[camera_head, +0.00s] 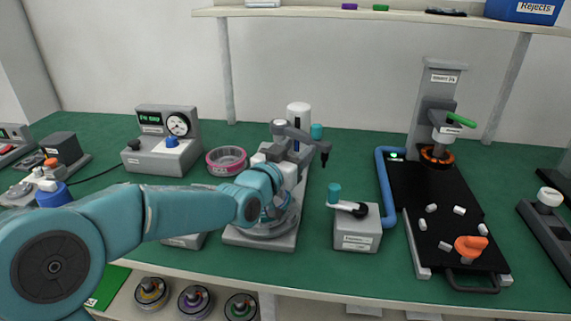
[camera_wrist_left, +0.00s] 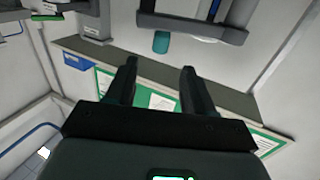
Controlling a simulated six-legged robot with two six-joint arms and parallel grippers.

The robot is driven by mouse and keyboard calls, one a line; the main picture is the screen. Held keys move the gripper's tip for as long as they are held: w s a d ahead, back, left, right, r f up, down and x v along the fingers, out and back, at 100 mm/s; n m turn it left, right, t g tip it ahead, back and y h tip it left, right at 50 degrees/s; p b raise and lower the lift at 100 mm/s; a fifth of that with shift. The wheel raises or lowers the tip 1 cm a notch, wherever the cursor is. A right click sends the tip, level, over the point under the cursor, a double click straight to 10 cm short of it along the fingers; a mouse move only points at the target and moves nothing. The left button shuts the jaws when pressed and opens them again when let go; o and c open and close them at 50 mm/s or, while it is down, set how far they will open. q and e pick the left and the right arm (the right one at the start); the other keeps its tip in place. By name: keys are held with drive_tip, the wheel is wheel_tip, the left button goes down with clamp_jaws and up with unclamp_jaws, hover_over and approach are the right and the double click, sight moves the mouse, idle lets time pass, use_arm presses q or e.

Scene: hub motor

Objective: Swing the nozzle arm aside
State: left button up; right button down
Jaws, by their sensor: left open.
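The nozzle arm (camera_head: 298,133) is a grey bar on a post with a white cylinder, at the middle of the bench. It carries a teal knob (camera_head: 316,131) and a dark nozzle (camera_head: 325,153) at its right end. My left arm reaches in front of this fixture and hides part of it. In the left wrist view my left gripper (camera_wrist_left: 158,78) is open and empty. The teal knob (camera_wrist_left: 160,42) shows beyond the fingertips, between them in the picture, beside a grey bar (camera_wrist_left: 190,24). I see no contact with the knob. My right gripper is not in view.
A gauge box (camera_head: 160,142) and a pink-rimmed round dish (camera_head: 226,160) stand left of the fixture.

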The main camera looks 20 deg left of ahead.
use_arm(q)
drive_tip(key=s, duration=0.4)
drive_tip(key=shift+s+a, duration=0.25)
drive_tip(key=shift+s, duration=0.15)
